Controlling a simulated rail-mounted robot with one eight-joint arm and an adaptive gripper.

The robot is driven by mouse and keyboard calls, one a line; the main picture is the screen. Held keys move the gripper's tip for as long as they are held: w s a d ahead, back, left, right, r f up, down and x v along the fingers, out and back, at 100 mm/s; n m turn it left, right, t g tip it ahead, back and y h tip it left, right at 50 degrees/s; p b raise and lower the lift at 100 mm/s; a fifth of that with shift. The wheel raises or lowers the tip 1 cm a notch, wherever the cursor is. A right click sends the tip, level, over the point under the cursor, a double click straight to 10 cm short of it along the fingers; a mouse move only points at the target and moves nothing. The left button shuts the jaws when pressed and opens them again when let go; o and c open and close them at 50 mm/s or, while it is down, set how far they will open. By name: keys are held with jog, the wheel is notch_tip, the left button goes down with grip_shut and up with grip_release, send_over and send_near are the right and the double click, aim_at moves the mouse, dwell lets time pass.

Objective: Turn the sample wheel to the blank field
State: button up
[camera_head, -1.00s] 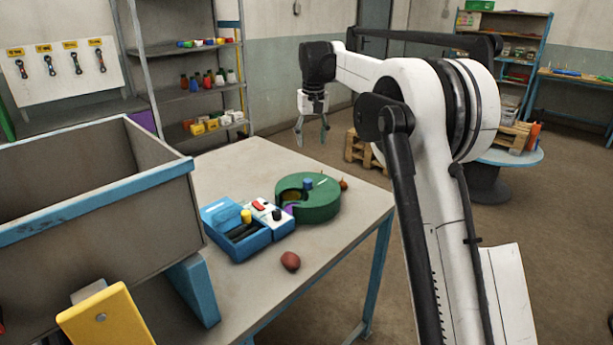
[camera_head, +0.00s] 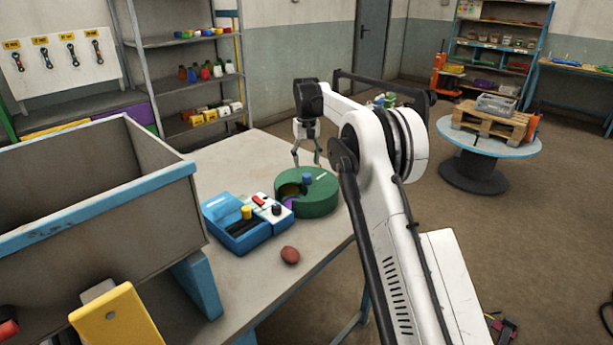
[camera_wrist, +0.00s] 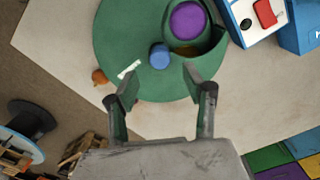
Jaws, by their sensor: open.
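The sample wheel (camera_head: 318,200) is a round green disc on the table, with a blue knob (camera_head: 307,179) standing up from it and a cut-out window. In the wrist view the green wheel (camera_wrist: 125,50) fills the top middle. Its window shows a purple field (camera_wrist: 188,20) with a brownish patch beside it. The blue knob (camera_wrist: 159,55) lies just beyond the fingers, and a small white mark (camera_wrist: 129,69) is left of it. My gripper (camera_head: 307,160) is open and empty, pointing down above the wheel's far side. It also shows in the wrist view (camera_wrist: 163,85), its fingers apart and not touching the knob.
A blue box (camera_head: 236,226) and a white box with a red switch (camera_head: 270,211) stand left of the wheel. A reddish-brown lump (camera_head: 290,254) lies in front. A large grey bin (camera_head: 95,190) with a blue rim blocks the left. The table's front area (camera_head: 262,285) is mostly bare.

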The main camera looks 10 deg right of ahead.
aim_at(306, 175)
notch_tip(306, 175, down, 7)
jog(key=shift+r+p, duration=0.1)
jog(key=shift+p, duration=0.2)
jog(key=shift+c, duration=0.3)
grip_shut()
